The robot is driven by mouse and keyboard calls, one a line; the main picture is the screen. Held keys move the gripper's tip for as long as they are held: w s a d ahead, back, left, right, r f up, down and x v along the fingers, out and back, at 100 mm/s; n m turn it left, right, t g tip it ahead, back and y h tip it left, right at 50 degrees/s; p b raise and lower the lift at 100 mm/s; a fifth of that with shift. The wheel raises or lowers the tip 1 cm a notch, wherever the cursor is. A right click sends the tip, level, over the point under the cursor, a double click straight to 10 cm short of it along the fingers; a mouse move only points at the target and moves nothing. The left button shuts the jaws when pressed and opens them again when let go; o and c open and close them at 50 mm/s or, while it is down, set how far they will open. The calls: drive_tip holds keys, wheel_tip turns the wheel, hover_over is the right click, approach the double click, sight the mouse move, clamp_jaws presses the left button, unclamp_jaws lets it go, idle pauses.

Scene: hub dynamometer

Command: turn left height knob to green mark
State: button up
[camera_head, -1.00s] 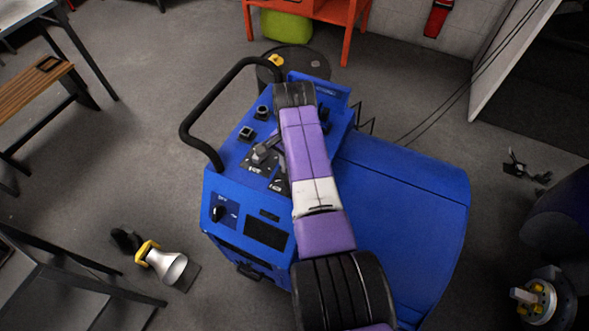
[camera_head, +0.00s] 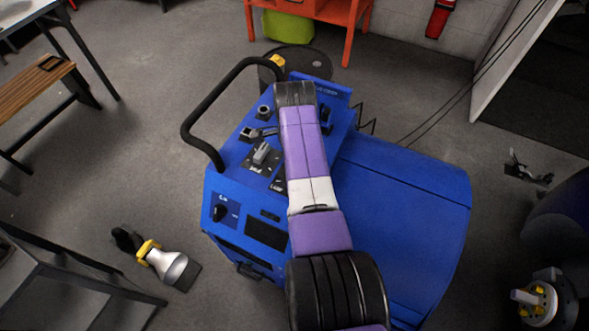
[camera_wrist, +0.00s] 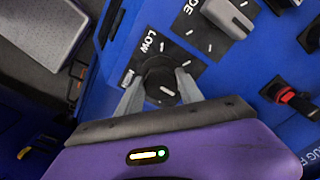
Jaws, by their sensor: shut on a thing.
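In the wrist view my gripper (camera_wrist: 158,88) is shut on a round black knob (camera_wrist: 160,76), with one grey finger on each side. A short white pointer line shows on the knob's face. The knob sits on a black plate marked "LOW" (camera_wrist: 148,42), with another word partly cut off at its left. No green mark can be made out on this plate; my fingers and gripper body hide part of it. In the head view my purple arm lies over the blue machine (camera_head: 405,215) and hides most of the gripper and the held knob.
A grey-handled selector (camera_wrist: 228,17) stands on the plate beside the knob. A red-and-black switch (camera_wrist: 292,97) is further right. A black curved handrail (camera_head: 188,120) borders the panel's left side. A torch-like object (camera_head: 165,262) lies on the floor.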

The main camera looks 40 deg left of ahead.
drive_tip(key=o, duration=1.4)
drive_tip(key=shift+r, duration=0.1)
wheel_tip(320, 180, up, 8)
drive_tip(key=shift+f, duration=0.15)
